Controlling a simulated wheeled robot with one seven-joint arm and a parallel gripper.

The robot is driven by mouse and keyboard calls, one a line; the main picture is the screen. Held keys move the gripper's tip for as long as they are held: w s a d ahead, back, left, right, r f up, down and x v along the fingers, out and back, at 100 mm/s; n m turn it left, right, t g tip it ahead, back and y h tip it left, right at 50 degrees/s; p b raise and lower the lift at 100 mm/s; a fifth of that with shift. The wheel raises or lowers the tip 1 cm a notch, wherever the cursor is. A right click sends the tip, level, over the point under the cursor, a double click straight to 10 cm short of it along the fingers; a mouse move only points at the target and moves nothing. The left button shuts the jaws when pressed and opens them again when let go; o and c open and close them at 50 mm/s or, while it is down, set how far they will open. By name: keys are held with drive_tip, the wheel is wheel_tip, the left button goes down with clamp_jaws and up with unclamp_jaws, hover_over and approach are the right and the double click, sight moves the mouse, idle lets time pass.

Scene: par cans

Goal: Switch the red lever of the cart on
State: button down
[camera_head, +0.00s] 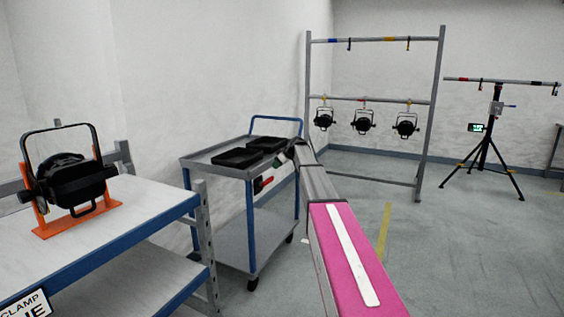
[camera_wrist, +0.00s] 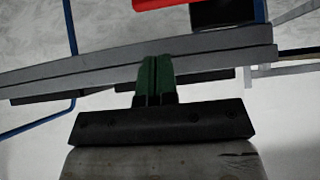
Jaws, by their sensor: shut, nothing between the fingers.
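The cart (camera_head: 222,166) has grey shelves, blue legs and a blue handle, and stands in the middle of the head view. Its red lever (camera_head: 264,185) shows low beside the top shelf, on the side towards my arm. In the wrist view the red lever (camera_wrist: 168,3) is cut off by the top edge, with a dark block beside it. My gripper (camera_wrist: 155,62) has green fingers, closed together and empty. They overlap the grey edge of the cart (camera_wrist: 60,64) in that view; I cannot tell whether they touch it. In the head view my gripper (camera_head: 289,152) is small and dark by the cart's top.
Two black trays (camera_head: 236,158) lie on the cart. A workbench (camera_head: 145,205) with a black lamp in an orange stand (camera_head: 72,218) is at left. A rack (camera_head: 427,130) with hanging lamps and a tripod (camera_head: 492,125) stand behind. The floor at right is clear.

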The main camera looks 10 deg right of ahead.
sight(266, 181)
drive_tip(key=shift+w+a+f, duration=0.15)
drive_tip(key=shift+a+f, duration=0.05)
drive_tip(key=shift+f, duration=0.7)
drive_tip(key=shift+w+a+f, duration=0.1)
drive_tip(key=shift+a+f, duration=0.1)
drive_tip(key=shift+f, duration=0.7)
drive_tip(key=shift+w+a+f, duration=0.15)
drive_tip(key=shift+a+f, duration=0.05)
drive_tip(key=shift+f, duration=0.7)
drive_tip(key=shift+w+f, duration=0.1)
drive_tip(key=shift+f, duration=0.15)
